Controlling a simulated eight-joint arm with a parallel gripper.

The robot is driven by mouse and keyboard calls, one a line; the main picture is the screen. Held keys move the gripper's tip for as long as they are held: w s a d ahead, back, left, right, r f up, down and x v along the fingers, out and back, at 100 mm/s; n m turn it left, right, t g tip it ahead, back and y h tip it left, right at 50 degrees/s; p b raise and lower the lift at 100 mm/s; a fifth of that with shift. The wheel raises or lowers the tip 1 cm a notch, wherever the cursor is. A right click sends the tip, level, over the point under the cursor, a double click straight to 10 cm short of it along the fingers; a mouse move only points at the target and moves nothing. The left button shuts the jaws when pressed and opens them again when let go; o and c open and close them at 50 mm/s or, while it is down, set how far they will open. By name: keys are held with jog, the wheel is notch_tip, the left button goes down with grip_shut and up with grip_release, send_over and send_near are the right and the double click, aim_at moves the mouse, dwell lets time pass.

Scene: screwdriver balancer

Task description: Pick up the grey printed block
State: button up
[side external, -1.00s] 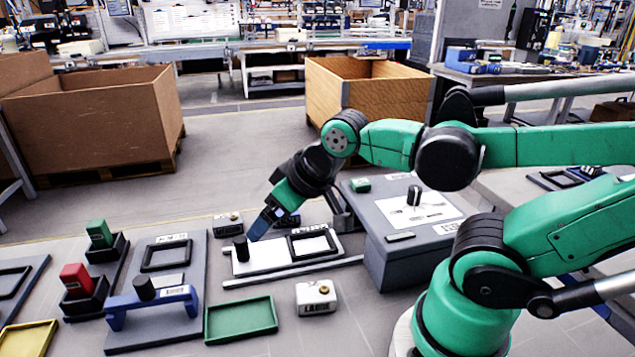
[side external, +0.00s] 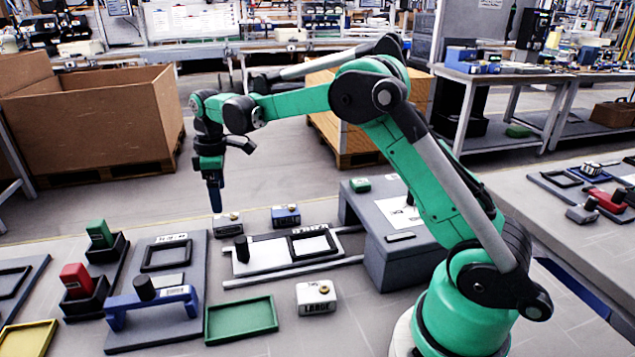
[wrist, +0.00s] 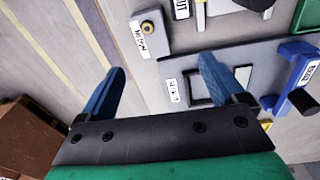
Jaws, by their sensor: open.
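A second, lighter grey printed block (side external: 316,297) with a knob stands at the front, right of the green tray. My gripper (side external: 215,208) points down, above and slightly left of the rear grey block, apart from it. In the wrist view my gripper (wrist: 162,68) has its two blue fingers spread with nothing between them; the block lies beyond the fingertips.
A blue printed block (side external: 286,216) is right of the rear grey block. A white plate with a black peg (side external: 241,249) and black frame (side external: 313,244) lies in front. The grey panel (side external: 190,255) carries a blue bridge (side external: 150,302). Open floor lies behind.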

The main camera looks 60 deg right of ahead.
aim_at(224, 220)
jog(key=f, duration=0.2)
jog(key=w+f+n, duration=0.1)
jog(key=shift+d+f+g, duration=0.1)
jog(key=shift+d+g, duration=0.3)
jog(key=shift+f, duration=2.7)
grip_shut()
notch_tip(224, 220, up, 12)
jog(key=shift+f, duration=0.25)
